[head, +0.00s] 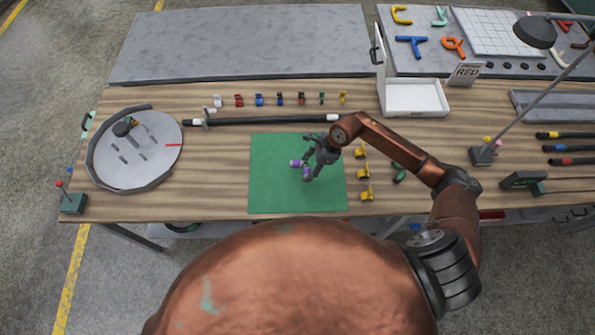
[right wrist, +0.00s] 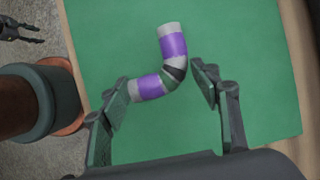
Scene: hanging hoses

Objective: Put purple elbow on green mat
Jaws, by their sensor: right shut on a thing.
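The purple elbow (head: 306,172) is a bent grey pipe with two purple bands and a dark bend. It also shows in the right wrist view (right wrist: 173,46). My right gripper (head: 301,168) is shut on it, with one finger at its lower left end and the other beside the bend. The elbow is over the green mat (head: 270,190); I cannot tell whether it touches the mat. The mat lies flat at the front middle of the table and fills most of the right wrist view (right wrist: 220,130). A small dark gripper, seemingly my left (right wrist: 20,30), shows at that view's upper left.
Yellow fittings (head: 363,171) stand just right of the mat. A black hose (head: 265,121) runs behind it, with a row of small coloured clips (head: 281,99) farther back. A round grey tray (head: 150,165) is at left, a white bin (head: 415,98) at back right.

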